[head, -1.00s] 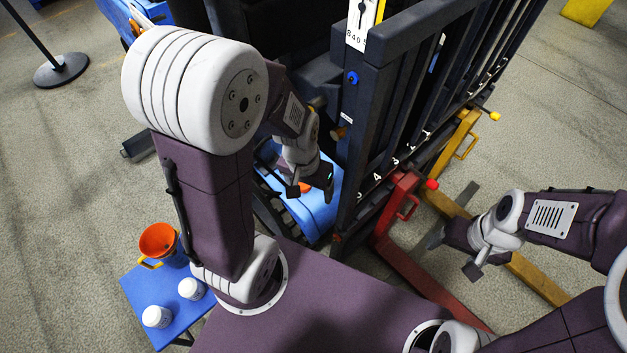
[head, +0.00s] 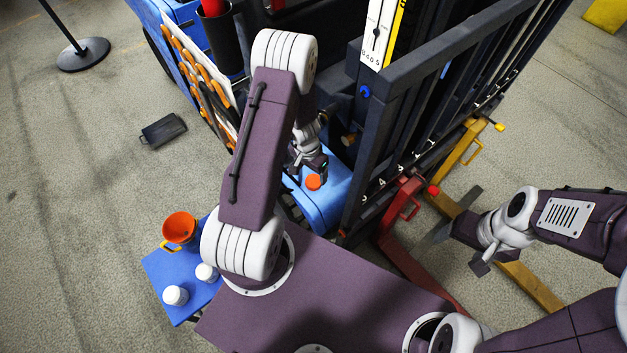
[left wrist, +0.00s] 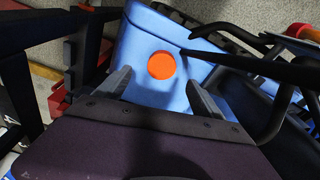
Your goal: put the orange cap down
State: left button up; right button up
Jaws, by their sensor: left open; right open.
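The orange cap (head: 313,182) lies on the blue surface (head: 328,208) beside the dark mast. It shows as a full round disc in the left wrist view (left wrist: 161,65), flat on the blue top (left wrist: 141,42). My left gripper (head: 309,169) is open and empty at the cap in the head view. In the left wrist view its two grey fingers (left wrist: 160,80) stand apart, one to each side below the cap, with blue showing between them and it. My right gripper (head: 464,252) is open and empty over the floor and pallet-truck forks at the right.
The dark mast (head: 391,130) stands close right of the blue surface. A red fork with handle (head: 408,200) and a yellow one (head: 458,150) stand beyond.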

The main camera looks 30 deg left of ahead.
aim_at(313, 180)
pick_arm(q)
notch_tip(313, 180, down, 3)
jog(key=shift+w+f+b, duration=0.1)
jog(key=shift+w+b, duration=0.05)
jog(key=shift+b, duration=0.45)
jog(key=shift+w+f, duration=0.1)
jog(key=shift+f, duration=0.1)
jog(key=f, duration=0.1)
jog(key=f+b, duration=0.1)
jog(key=f, duration=0.1)
jog(key=w+f+b, duration=0.1)
jog(key=shift+a+f, duration=0.1)
jog(key=shift+f, duration=0.3)
jog(key=shift+r, duration=0.1)
pick_arm(e)
notch_tip(313, 180, down, 4)
jog(key=shift+w+f, duration=0.1)
pick_arm(q)
jog(key=shift+c, duration=1.2)
jog(key=c, duration=1.2)
notch_tip(313, 180, up, 10)
jog(key=p, duration=0.8)
jog(key=shift+r+p, duration=0.1)
jog(key=shift+p, duration=0.2)
pick_arm(e)
notch_tip(313, 180, up, 8)
jog(key=shift+r, duration=0.25)
